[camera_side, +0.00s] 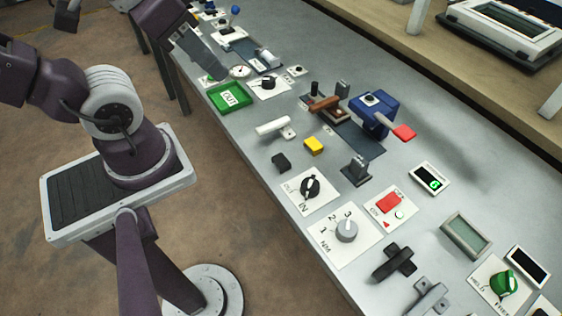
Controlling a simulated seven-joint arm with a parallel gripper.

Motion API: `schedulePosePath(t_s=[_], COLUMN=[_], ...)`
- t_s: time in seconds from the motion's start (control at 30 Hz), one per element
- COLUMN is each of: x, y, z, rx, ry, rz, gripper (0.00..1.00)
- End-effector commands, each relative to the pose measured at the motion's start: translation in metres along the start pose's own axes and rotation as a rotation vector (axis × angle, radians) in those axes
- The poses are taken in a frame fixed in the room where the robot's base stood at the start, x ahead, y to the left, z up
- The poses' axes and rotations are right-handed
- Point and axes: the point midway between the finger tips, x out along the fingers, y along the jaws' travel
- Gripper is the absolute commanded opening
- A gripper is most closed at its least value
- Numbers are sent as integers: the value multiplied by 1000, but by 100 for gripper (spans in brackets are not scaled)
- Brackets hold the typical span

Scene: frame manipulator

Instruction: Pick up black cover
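A small black block (281,162) lies on the grey table near its front edge, left of a yellow block (314,145). A larger black cross-shaped piece (394,262) lies farther down the table, beside a similar grey piece (428,299). I cannot tell which of the two black pieces is the black cover. The end of my arm, with my gripper (214,70), is at the upper left, well apart from both. Its fingers are too dark and small to make out, and I see nothing held in it.
A blue clamp-like device (374,113) with a red tip stands mid-table. A black knob (310,187), a grey dial (347,230) and a red button (389,202) sit on white plates. Bare table lies right of the blue device.

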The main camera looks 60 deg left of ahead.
Motion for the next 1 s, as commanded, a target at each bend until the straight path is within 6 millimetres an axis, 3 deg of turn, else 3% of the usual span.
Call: schedulePosePath(t_s=[0.03,0.17,0.47,0.57,0.67,0.77,0.87,1.0], x=[0,0,1,14,47,94,151,229], y=[0,0,-1,-9,-28,-45,-52,-42], z=[0,0,0,-8,-24,-38,-42,-28], rx=[0,0,5,88,305,602,914,1280], ry=[0,0,-3,-53,-173,-311,-421,-463], rz=[0,0,-4,-58,-143,-165,-85,139], gripper=[28,53,55,55,55,55,55,55])
